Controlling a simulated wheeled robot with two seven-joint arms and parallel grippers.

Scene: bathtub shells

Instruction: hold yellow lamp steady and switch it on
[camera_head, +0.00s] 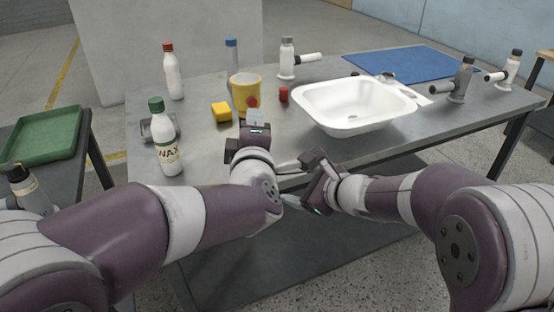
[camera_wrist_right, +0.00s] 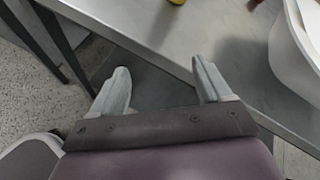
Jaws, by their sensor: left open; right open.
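The yellow lamp (camera_head: 245,88) appears to be the upright yellow cylinder on the grey table, with a round red part (camera_head: 252,102) on its near side. My left gripper (camera_head: 255,116) is open just in front of the lamp, at its near side. I cannot tell whether the fingers touch it. My right gripper (camera_head: 290,182) is open and empty, low at the table's front edge, well short of the lamp. In the right wrist view its two fingers (camera_wrist_right: 163,84) stand wide apart with nothing between them. A small yellow patch at that view's top edge cannot be identified.
A yellow block (camera_head: 221,112) lies left of the lamp; a small red cylinder (camera_head: 284,94) stands right of it. A white basin (camera_head: 354,106) fills the table's middle. A green-capped bottle (camera_head: 166,142) and a red-capped bottle (camera_head: 173,74) stand left. A blue mat (camera_head: 385,62) lies behind.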

